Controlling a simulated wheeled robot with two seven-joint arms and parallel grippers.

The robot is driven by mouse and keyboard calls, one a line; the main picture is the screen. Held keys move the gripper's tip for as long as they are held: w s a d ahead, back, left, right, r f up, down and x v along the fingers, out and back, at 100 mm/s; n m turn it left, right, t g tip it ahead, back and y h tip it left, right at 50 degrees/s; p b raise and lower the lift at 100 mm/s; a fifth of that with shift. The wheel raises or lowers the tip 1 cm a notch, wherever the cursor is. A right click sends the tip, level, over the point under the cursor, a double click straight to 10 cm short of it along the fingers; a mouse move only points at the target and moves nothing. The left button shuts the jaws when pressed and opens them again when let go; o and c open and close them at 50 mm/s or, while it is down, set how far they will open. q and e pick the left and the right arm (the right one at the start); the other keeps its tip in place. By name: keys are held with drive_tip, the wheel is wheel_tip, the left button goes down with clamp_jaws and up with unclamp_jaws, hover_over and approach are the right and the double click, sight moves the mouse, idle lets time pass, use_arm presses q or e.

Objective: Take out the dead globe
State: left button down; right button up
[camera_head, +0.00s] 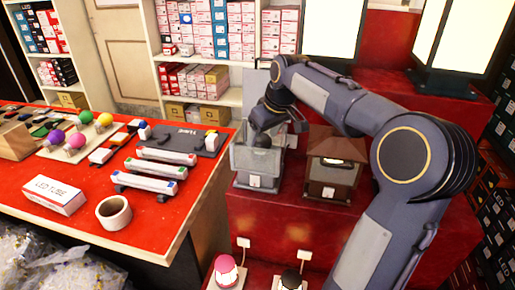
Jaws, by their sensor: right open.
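My right gripper (265,128) is in view, its arm coming in from the right. It points down into the top of a grey, clear-sided lantern (247,181) on the red stand. It is open. A dark rounded shape (262,141) shows just below the gripper, inside the lantern; I cannot tell whether it is the dead globe or part of the gripper, nor whether they touch. My left gripper is not in view.
A brown lantern (330,182) stands close on the right, below my forearm. Large lit lanterns (455,35) stand behind. The red table (150,215) on the left holds coloured globes (75,140), tube lamps (150,182), a tape roll (114,212) and an LED TUBE box (55,195).

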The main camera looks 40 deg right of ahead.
sight(262, 137)
drive_tip(key=x, duration=0.3)
drive_tip(key=shift+w+f, duration=0.1)
drive_tip(key=shift+f, duration=0.1)
drive_tip(key=shift+c, duration=0.2)
drive_tip(key=c, duration=0.7)
